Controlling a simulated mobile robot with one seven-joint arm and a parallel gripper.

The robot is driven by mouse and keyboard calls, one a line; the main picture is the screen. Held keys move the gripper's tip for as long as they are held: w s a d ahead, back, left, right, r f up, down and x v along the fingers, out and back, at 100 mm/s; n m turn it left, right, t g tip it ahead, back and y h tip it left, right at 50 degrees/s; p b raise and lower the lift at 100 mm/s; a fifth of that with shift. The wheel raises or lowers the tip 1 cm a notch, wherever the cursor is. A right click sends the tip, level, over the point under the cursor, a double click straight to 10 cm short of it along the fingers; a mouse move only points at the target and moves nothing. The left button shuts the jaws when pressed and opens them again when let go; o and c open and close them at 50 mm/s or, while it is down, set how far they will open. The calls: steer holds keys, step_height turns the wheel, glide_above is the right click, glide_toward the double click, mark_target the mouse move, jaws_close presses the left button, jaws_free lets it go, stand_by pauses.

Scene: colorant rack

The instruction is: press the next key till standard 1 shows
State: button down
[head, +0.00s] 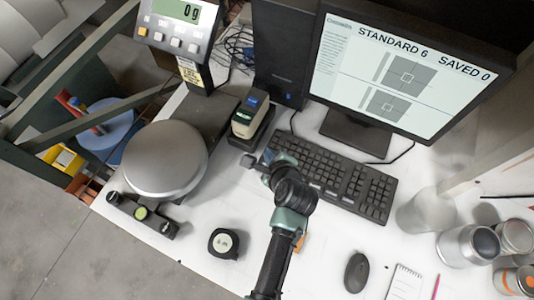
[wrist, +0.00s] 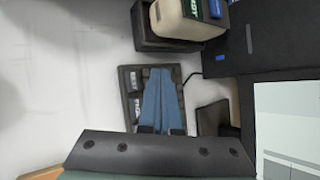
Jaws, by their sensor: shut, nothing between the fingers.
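The monitor (head: 405,75) in the head view reads "STANDARD 6" and "SAVED 0". Whether the tips touch a key cannot be told.
The keyboard (head: 340,178) lies to the right. A scale with a round pan (head: 165,160) stands left. A tape measure (head: 223,243), mouse (head: 356,272) and cans (head: 468,246) lie nearer the front.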

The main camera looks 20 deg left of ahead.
steer(key=shift+r, duration=0.1)
step_height(320, 180, up, 4)
steer(key=shift+f, duration=0.15)
steer(key=shift+f, duration=0.15)
step_height(320, 180, down, 7)
steer(key=b, duration=0.7)
steer(key=shift+b, duration=0.4)
steer(key=shift+f, duration=0.8)
steer(key=shift+f, duration=0.1)
stand_by(0.9)
steer(key=shift+f+b, duration=0.3)
